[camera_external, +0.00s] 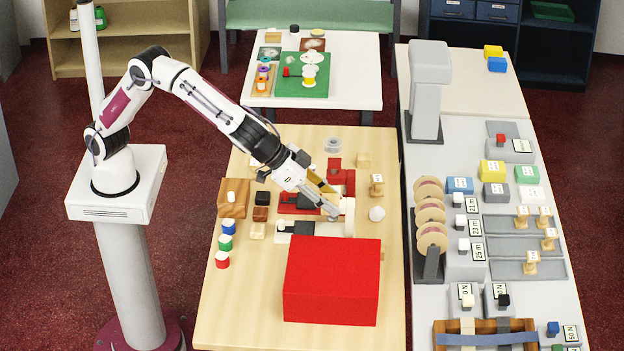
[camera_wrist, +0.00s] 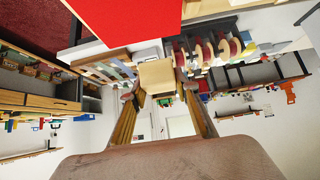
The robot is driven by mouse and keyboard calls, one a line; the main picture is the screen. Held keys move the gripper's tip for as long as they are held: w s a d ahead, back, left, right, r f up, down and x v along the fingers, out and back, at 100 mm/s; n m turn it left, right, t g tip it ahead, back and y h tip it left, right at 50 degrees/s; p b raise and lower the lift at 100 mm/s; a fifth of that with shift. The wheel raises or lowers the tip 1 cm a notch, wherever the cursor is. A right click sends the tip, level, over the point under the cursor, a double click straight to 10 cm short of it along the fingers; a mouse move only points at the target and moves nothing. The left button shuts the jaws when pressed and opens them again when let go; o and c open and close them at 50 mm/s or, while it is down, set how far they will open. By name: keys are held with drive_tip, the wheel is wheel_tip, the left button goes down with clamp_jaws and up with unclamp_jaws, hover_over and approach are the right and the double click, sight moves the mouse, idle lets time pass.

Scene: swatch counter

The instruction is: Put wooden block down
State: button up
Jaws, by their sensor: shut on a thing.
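A wooden block (camera_wrist: 157,75), pale tan, sits between the fingertips of my gripper (camera_wrist: 158,88) in the wrist view. The fingers press on it from both sides. In the external view my gripper (camera_external: 333,211) reaches down over the middle of the wooden table (camera_external: 235,310), just behind the large red box (camera_external: 333,280). The held block is hard to make out there among the fingers and the cream and white parts beside them. I cannot tell whether it touches anything below.
Red and black pieces (camera_external: 298,202) lie left of my gripper. Blue, green and red pots (camera_external: 225,243) stand at the left. The table's front left is clear.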

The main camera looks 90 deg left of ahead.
drive_tip(key=shift+w, duration=0.4)
drive_tip(key=shift+w+d+f, duration=0.1)
drive_tip(key=shift+f, duration=2.5)
hover_over(345, 256)
drive_tip(key=s, duration=0.3)
drive_tip(key=shift+f, duration=3.1)
drive_tip(key=shift+f, duration=1.85)
drive_tip(key=shift+f, duration=0.15)
